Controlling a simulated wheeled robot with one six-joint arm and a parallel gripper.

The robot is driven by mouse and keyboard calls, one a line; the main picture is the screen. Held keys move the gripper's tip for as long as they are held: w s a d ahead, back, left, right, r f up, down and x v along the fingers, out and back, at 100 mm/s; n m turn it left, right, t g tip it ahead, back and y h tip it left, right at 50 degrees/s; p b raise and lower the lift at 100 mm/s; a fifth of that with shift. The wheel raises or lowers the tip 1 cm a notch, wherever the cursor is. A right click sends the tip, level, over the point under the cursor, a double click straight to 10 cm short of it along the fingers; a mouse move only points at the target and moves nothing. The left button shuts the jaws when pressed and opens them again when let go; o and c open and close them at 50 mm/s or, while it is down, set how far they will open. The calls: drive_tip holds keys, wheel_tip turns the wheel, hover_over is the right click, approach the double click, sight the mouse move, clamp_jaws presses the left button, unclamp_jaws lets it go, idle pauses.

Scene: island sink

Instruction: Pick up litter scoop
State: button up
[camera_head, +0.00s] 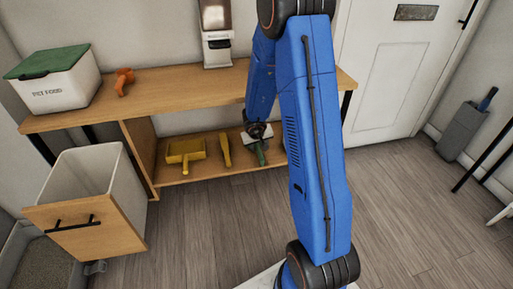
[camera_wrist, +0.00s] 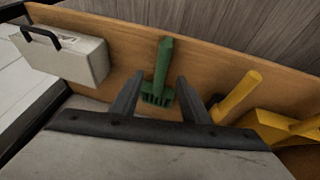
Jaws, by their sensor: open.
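A green tool with a slotted or toothed head, which I take to be the litter scoop (camera_wrist: 162,68), lies on the lower wooden shelf in the wrist view. Its handle points toward the shelf's front edge. It also shows in the head view (camera_head: 262,157), partly covered by my gripper and arm. My gripper (camera_wrist: 157,92) is open and empty. Its two fingers appear on either side of the green head in the wrist view. Whether they touch it, or how far above it they are, I cannot tell.
A yellow dustpan (camera_head: 186,151) and a yellow brush-like tool (camera_head: 225,150) lie beside the scoop. A pale box with a dark handle (camera_wrist: 68,55) stands on its other side. The upper shelf (camera_head: 180,90) overhangs. An open pull-out bin (camera_head: 90,180) stands at left.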

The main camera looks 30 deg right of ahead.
sight(260, 153)
drive_tip(key=shift+x, duration=4.05)
drive_tip(key=shift+a, duration=0.2)
clamp_jaws()
